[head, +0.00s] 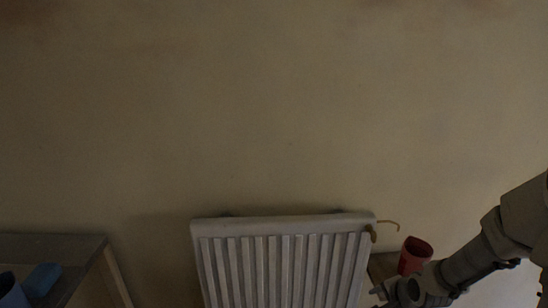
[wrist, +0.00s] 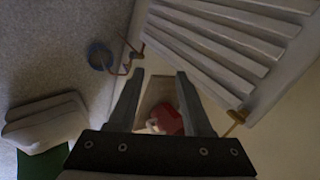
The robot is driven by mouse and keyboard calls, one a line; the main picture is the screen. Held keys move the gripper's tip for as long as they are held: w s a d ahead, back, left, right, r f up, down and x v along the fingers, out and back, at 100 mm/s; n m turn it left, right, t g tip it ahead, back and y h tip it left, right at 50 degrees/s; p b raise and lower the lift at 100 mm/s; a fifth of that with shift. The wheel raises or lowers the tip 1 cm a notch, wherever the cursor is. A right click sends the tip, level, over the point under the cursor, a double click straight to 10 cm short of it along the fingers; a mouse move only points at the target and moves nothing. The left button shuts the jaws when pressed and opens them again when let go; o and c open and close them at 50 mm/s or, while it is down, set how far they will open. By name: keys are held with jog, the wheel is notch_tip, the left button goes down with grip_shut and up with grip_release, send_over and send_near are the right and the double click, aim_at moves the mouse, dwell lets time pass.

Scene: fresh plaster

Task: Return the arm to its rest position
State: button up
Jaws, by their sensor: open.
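My arm reaches in from the right edge of the head view, bent down toward the lower middle. My gripper (head: 380,293) is at its end, near the bottom edge, just right of the radiator. In the wrist view my gripper (wrist: 159,76) has its two fingers spread apart, with nothing held between them. A red cup (head: 414,254) stands just behind my gripper in the head view. In the wrist view the red thing (wrist: 168,118) shows beyond the gap between the fingers and is partly hidden by the gripper's base.
A white ribbed radiator (head: 283,227) stands against the plain wall (head: 270,110); it also fills the upper right of the wrist view (wrist: 225,45). A shelf (head: 60,243) with blue things (head: 41,280) is at the lower left. A blue round thing (wrist: 99,54) lies on the grey floor.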

jog(key=s+a+r+n+h+p, duration=0.15)
jog(key=r+n, duration=0.35)
jog(key=r, duration=0.6)
jog(key=s+r+n+h+p, duration=0.15)
jog(key=r+n, duration=0.25)
jog(key=r, duration=0.7)
jog(key=s+a+r+n+y+b, duration=0.1)
jog(key=s+a+r+n, duration=0.1)
jog(key=s+a, duration=0.3)
jog(key=s+a+r+n+g+y+b, duration=0.1)
jog(key=s+a, duration=0.4)
jog(key=s, duration=0.7)
jog(key=shift+s+a+r+n, duration=0.4)
jog(key=shift+r+n, duration=0.35)
jog(key=shift+n, duration=0.45)
